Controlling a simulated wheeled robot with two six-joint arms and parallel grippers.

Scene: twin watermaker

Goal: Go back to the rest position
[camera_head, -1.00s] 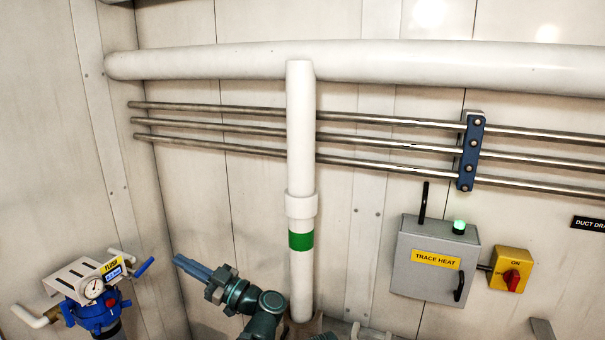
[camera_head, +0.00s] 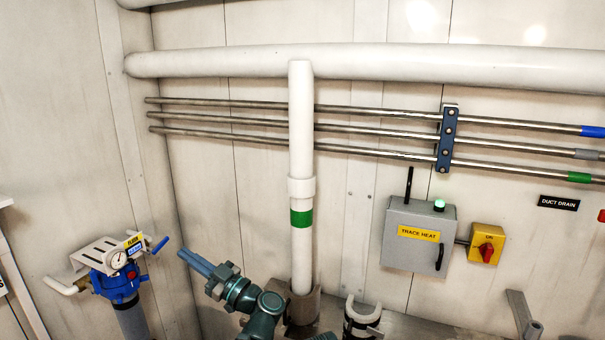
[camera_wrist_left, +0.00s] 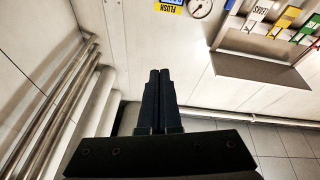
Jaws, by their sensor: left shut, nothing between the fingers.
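My left gripper (camera_head: 194,262) is at the lower middle of the head view, on a dark teal arm. Its blue-grey fingers point up and to the left, between the blue filter unit and the white vertical pipe. In the left wrist view the two dark fingers (camera_wrist_left: 158,78) lie side by side, shut, with nothing between them. The gripper touches nothing that I can see. My right gripper is not in view.
A blue filter unit (camera_head: 122,287) with a gauge stands at the left. A white vertical pipe (camera_head: 301,150) with a green band is right of my gripper. A grey trace heat box (camera_head: 411,255) and a yellow switch (camera_head: 486,244) are on the wall. A shelf (camera_wrist_left: 255,68) shows in the wrist view.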

